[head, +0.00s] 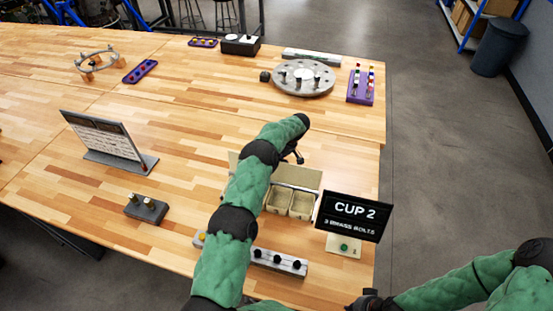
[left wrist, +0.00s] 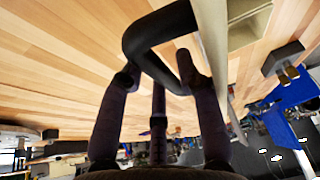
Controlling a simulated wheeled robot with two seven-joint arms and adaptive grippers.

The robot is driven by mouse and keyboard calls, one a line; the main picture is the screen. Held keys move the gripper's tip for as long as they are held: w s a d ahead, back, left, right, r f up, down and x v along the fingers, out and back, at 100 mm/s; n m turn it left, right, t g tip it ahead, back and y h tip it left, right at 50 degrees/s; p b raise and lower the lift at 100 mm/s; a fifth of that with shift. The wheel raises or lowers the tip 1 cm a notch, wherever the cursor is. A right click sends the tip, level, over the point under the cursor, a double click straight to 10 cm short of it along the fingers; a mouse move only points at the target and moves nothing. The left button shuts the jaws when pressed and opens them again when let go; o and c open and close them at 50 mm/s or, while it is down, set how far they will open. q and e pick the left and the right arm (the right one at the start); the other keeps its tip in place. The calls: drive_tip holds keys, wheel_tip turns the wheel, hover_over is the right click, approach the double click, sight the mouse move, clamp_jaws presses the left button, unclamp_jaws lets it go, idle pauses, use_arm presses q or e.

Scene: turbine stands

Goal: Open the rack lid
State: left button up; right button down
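The beige rack (head: 318,205) stands near the table's front right, with open bins showing. A flat beige panel (head: 307,178), which looks like its lid, shows at the rack's far side. My left arm hides much of both. My left gripper (head: 296,157) is over the rack's far side. In the left wrist view its dark fingers (left wrist: 158,68) are spread apart around a black looped handle (left wrist: 152,30); firm contact cannot be told. A beige edge (left wrist: 213,45) lies beside the handle. My right gripper (head: 370,300) is at the bottom edge, partly cut off.
A black "CUP 2" sign (head: 354,216) stands right of the rack. A grey block with black knobs (head: 280,262) lies in front. A small grey block (head: 146,209) and a tilted board (head: 105,138) are left. A round plate (head: 303,79) is farther back.

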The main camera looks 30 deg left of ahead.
use_arm(q)
drive_tip(key=shift+s, duration=0.1)
drive_tip(key=v, duration=1.2)
drive_tip(key=shift+f, duration=0.1)
idle(0.3)
